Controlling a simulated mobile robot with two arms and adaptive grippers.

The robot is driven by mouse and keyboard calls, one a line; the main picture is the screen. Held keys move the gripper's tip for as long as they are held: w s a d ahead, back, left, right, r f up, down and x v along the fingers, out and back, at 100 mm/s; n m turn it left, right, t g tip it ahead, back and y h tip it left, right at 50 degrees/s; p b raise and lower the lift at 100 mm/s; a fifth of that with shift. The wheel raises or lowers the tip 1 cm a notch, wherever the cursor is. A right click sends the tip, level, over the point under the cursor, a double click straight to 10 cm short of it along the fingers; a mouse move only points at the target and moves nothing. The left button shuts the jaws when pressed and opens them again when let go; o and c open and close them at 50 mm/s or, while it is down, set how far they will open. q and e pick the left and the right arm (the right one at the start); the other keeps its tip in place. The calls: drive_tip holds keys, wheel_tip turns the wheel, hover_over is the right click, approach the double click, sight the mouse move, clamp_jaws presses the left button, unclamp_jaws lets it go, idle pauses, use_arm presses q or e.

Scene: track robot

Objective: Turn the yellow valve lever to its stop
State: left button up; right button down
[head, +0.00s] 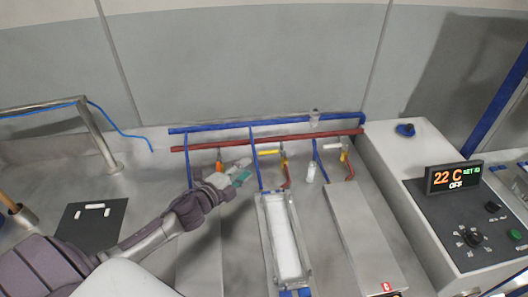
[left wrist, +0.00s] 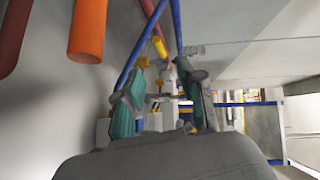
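The yellow valve lever (head: 269,153) lies roughly level on the middle pipe branch in the head view, just right of a blue upright pipe. In the left wrist view a yellow piece (left wrist: 159,47), probably this lever, shows ahead, beyond the fingertips. My left gripper (head: 243,172) is left of and slightly below the lever, apart from it. In the left wrist view its teal fingers (left wrist: 167,98) are spread, with nothing held between them. My right gripper is not in view.
A red pipe (head: 315,135) and a blue pipe (head: 205,130) run along the wall. An orange handle (head: 219,165) hangs left of my gripper. A clear trough (head: 285,240) stands below the lever. A control panel (head: 475,235) is at right, with a "22 C" display (head: 454,178).

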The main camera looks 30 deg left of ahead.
use_arm(q)
drive_tip(key=p+x, duration=0.1)
drive_tip(key=x, duration=0.9)
drive_tip(key=shift+w+f, duration=0.1)
drive_tip(key=shift+w, duration=0.2)
drive_tip(key=shift+a, duration=0.1)
clamp_jaws()
